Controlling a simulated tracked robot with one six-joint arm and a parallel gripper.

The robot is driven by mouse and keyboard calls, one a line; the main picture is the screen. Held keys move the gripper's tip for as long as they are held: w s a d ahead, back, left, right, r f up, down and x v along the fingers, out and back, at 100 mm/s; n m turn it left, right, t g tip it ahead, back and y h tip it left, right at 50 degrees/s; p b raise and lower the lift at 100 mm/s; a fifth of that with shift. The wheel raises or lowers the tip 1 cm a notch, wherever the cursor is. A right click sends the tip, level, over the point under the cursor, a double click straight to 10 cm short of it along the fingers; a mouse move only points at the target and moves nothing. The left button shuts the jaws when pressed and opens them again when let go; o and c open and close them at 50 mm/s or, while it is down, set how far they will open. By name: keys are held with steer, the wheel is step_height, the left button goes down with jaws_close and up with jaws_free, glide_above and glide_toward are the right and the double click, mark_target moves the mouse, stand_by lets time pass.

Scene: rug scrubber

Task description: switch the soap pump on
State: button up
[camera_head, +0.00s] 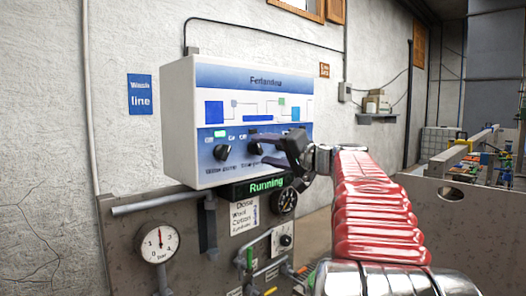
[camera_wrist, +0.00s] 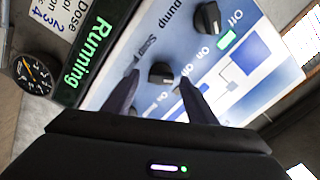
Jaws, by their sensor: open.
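The control box (camera_head: 177,110) is white with a blue and white front. In the wrist view my gripper's (camera_wrist: 158,80) fingers are open, one on each side of this knob (camera_wrist: 161,72). I cannot tell whether they touch it. The left knob (camera_head: 221,152) has a lit green lamp (camera_head: 221,133) above it; it also shows in the wrist view (camera_wrist: 207,17). My fingers partly cover the right knob's markings.
A green "Running" display (camera_head: 265,186) is below the box. Under it are a notice (camera_head: 244,216), a round gauge (camera_head: 157,243), a black handwheel (camera_head: 284,202) and pipes on a grey panel. Machinery (camera_head: 470,160) stands at the far right. A conduit runs along the wall.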

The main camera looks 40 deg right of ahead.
steer(key=shift+w, duration=0.4)
steer(key=shift+c, duration=0.2)
